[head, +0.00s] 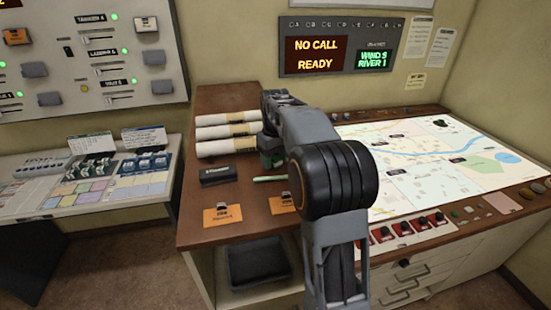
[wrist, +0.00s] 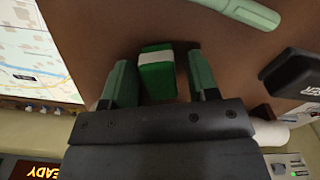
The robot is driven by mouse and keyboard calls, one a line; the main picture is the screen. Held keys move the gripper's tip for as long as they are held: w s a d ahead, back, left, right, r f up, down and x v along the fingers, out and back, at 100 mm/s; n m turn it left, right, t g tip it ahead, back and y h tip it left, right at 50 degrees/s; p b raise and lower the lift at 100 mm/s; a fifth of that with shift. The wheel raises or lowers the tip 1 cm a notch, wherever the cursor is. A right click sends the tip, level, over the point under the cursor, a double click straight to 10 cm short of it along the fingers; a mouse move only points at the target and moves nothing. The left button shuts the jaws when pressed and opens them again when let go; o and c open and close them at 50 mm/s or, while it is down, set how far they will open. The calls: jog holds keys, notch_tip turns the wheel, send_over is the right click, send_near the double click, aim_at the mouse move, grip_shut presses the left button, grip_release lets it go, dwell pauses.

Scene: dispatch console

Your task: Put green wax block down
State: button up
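The green wax block (wrist: 157,78), with a white band around it, stands between the two green fingers of my gripper (wrist: 160,80) in the wrist view. A gap shows between the block and the right finger, and a narrow one at the left finger. The gripper is open around the block, over the brown desk top (wrist: 110,22). The block appears to rest on the desk, though its lower end is partly hidden by the gripper body. In the head view my gripper (head: 272,158) is mostly behind my arm, near the rolled maps, and I cannot make out the block.
Rolled maps (head: 228,133) lie left of my gripper. A black case (head: 218,176) and a light green marker (head: 270,178) lie in front. Orange cards (head: 222,215) lie near the desk's front edge. The lit map (head: 420,150) is to the right.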

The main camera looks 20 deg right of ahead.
aim_at(275, 157)
notch_tip(275, 157, up, 12)
jog(key=shift+r+p, duration=0.15)
jog(key=shift+p, duration=0.3)
dwell(0.4)
dwell(0.4)
